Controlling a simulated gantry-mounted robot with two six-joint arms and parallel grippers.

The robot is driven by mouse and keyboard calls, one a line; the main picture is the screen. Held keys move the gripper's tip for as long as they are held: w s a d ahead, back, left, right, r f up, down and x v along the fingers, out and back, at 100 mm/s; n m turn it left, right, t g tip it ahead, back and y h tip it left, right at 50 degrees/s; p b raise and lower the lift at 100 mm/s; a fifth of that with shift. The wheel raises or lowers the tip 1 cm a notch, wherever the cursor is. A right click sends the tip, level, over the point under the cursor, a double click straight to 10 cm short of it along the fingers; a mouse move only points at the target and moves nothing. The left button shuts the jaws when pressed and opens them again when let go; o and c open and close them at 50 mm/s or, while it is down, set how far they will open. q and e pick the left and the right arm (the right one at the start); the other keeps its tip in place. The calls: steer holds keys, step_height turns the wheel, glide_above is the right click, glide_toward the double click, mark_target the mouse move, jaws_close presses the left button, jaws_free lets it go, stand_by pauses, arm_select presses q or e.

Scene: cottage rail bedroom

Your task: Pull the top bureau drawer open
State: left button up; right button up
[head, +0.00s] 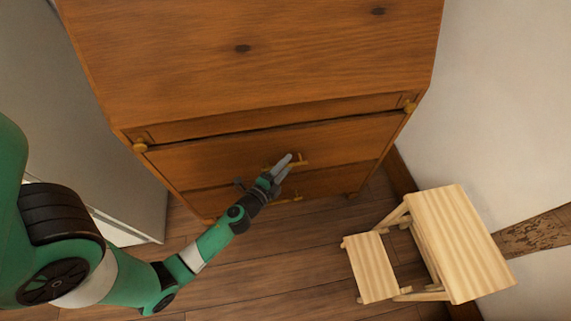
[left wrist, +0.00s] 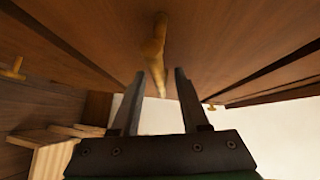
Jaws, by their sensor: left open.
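The wooden bureau (head: 250,60) fills the upper middle of the head view. Its top drawer (head: 200,160) looks shut and flush with the front. The drawer's brass bar handle (head: 302,161) is partly hidden behind my left gripper (head: 287,163). In the left wrist view the handle (left wrist: 157,42) runs down toward the gap between the two spread fingers (left wrist: 160,76). The left gripper is open, with its fingertips close to the handle. I cannot tell whether they touch it. My right gripper is in neither view.
A pale wooden step stool (head: 445,250) stands on the floor at the lower right; part of it shows in the left wrist view (left wrist: 50,155). A lower drawer has its own brass handle (head: 297,197). White walls flank the bureau. Plank floor (head: 260,270) lies clear before it.

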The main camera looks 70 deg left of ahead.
arm_select(q)
steer(key=shift+a, duration=0.1)
steer(key=shift+c, duration=0.2)
jaws_close()
stand_by(1.2)
